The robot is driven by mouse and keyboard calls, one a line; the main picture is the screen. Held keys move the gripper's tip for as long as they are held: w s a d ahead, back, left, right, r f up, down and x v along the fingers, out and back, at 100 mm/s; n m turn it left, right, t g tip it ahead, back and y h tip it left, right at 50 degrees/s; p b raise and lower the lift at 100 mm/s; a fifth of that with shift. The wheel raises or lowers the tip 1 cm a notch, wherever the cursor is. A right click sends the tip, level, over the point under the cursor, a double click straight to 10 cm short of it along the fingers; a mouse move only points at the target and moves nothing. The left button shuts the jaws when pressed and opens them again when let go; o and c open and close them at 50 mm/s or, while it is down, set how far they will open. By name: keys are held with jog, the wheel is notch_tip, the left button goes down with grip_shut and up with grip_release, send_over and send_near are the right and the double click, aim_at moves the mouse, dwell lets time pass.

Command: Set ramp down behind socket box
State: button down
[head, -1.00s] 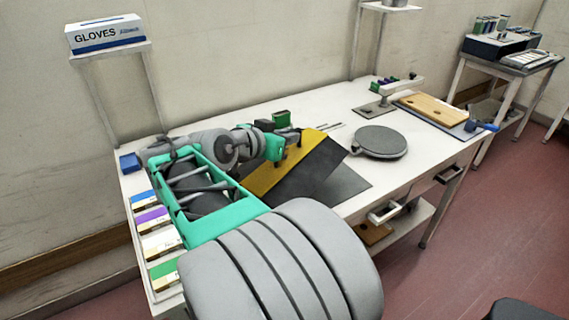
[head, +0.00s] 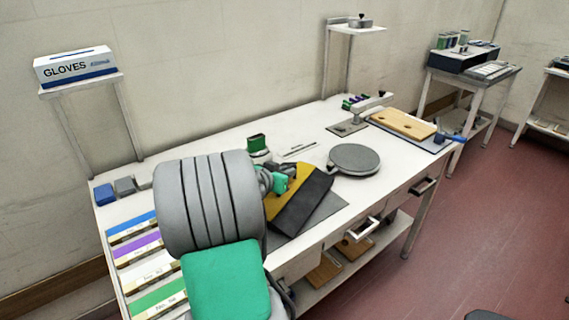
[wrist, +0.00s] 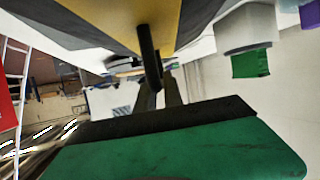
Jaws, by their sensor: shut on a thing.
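The ramp, a yellow and black wedge (head: 299,203), is over the dark mat on the bench in the head view. It fills the top of the wrist view (wrist: 115,22). My gripper (head: 281,181) is shut on the ramp's left end; a dark finger (wrist: 151,65) shows against it in the wrist view. Whether the ramp touches the mat is unclear. A grey block with a green part (head: 257,145) stands just behind my gripper and also shows in the wrist view (wrist: 248,35). I cannot tell for sure whether it is the socket box.
A round grey plate (head: 354,158) lies right of the ramp. Coloured bins (head: 137,248) line the left edge, with blue and grey boxes (head: 104,194) behind them. A wooden board (head: 403,124) is at the far right.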

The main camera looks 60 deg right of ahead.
jog(key=shift+f, duration=0.15)
jog(key=shift+f, duration=0.1)
jog(key=c, duration=1.9)
grip_release()
jog(key=shift+f, duration=0.2)
jog(key=o, duration=0.4)
jog(key=shift+r, duration=0.15)
